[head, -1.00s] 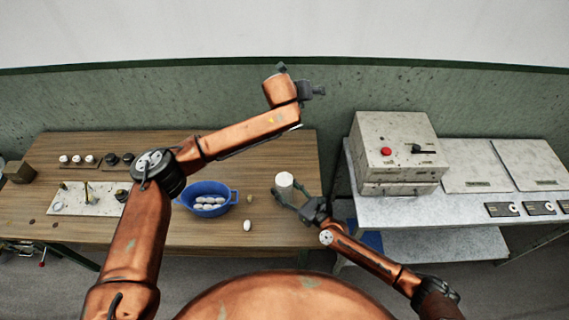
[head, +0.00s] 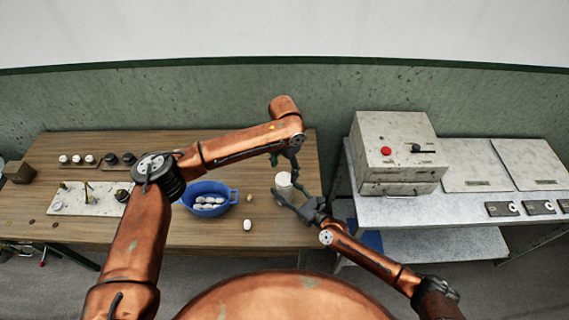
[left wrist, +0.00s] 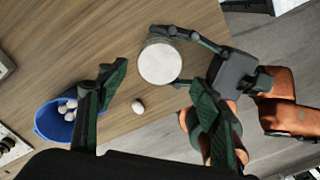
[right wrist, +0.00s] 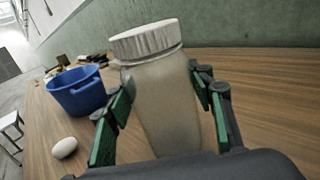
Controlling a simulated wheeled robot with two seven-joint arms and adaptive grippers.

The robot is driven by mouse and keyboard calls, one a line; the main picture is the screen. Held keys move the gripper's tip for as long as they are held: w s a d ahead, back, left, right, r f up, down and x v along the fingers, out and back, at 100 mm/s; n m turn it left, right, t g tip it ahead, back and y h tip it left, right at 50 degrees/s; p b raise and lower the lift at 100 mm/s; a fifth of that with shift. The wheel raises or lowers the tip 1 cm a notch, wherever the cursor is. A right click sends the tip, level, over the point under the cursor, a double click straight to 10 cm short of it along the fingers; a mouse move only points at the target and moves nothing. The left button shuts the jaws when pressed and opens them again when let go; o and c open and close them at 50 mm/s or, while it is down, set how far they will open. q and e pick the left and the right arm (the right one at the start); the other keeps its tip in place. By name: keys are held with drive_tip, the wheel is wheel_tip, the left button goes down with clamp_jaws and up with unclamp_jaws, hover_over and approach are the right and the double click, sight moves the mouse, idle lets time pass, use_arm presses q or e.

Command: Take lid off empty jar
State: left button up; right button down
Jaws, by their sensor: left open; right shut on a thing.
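The empty jar (right wrist: 170,105) is pale and translucent, with its whitish ribbed lid (right wrist: 146,40) on top. My right gripper (head: 288,195) is shut on the jar's body, one finger on each side in the right wrist view. The jar stands near the right end of the wooden table, a little tilted in that view. My left gripper (left wrist: 155,95) is open and empty. Its fingers point down above the jar. In the left wrist view the round lid top (left wrist: 160,64) shows beyond and between the fingertips. In the head view the left gripper partly covers the lid.
A blue basin (head: 228,206) with several white cocoons stands left of the jar on the wooden table (head: 180,235). A single white cocoon (head: 247,225) lies near the front edge. A metal bench (head: 400,210) with a grey box stands to the right.

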sight(284, 179)
use_arm(q)
drive_tip(key=shift+f, duration=2.6)
drive_tip(key=shift+c, duration=0.3)
